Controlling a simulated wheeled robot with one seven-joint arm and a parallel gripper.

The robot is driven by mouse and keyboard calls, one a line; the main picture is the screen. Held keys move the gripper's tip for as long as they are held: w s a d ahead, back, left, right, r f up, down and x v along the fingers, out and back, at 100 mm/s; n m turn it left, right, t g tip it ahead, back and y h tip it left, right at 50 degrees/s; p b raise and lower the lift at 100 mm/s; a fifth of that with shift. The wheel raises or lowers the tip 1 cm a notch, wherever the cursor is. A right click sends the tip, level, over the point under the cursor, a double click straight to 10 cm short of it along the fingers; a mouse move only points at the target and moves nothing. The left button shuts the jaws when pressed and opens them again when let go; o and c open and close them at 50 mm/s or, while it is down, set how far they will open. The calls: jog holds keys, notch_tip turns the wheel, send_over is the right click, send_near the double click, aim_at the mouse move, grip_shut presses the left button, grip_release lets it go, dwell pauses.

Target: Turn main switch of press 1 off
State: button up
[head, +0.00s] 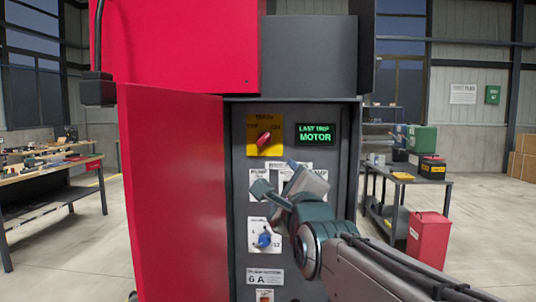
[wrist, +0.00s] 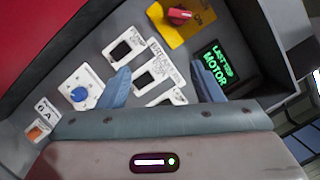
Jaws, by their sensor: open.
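The main switch (head: 264,139) is a red rotary knob on a yellow plate, high on the grey panel inside the open cabinet. Its handle leans towards the upper right, the side of what looks like the ON mark. The wrist view shows the red knob (wrist: 179,15) at the top, beyond the fingertips. My gripper (head: 285,183) is open and empty, in front of the panel and below the switch, apart from it. In the wrist view its two blue-grey fingers (wrist: 161,80) stand apart over the white-labelled breakers. My gripper and arm hide part of the panel's middle and right.
A green-lit display (head: 315,134) reading "LAST TRIP MOTOR" is right of the switch. A blue knob (head: 264,240) sits lower on a white plate. The open red door (head: 175,195) borders the panel's left. A cart (head: 405,178) and red bin (head: 428,240) stand at right.

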aim_at(264, 140)
jog(key=w+a+r+p, duration=0.1)
jog(key=w+r, duration=0.1)
jog(key=w, duration=0.2)
jog(key=w+a+r+m+t+p, duration=0.1)
jog(key=w+a+r+p, duration=0.1)
jog(key=w, duration=0.2)
jog(key=w+a+r+m+p, duration=0.1)
jog(key=w+r, duration=0.1)
jog(key=w, duration=0.2)
jog(key=shift+w+a+r+t+p, duration=0.25)
jog(key=shift+w+r+t+p, duration=0.05)
jog(key=shift+w+r, duration=0.05)
jog(key=shift+y, duration=0.3)
jog(key=c, duration=1)
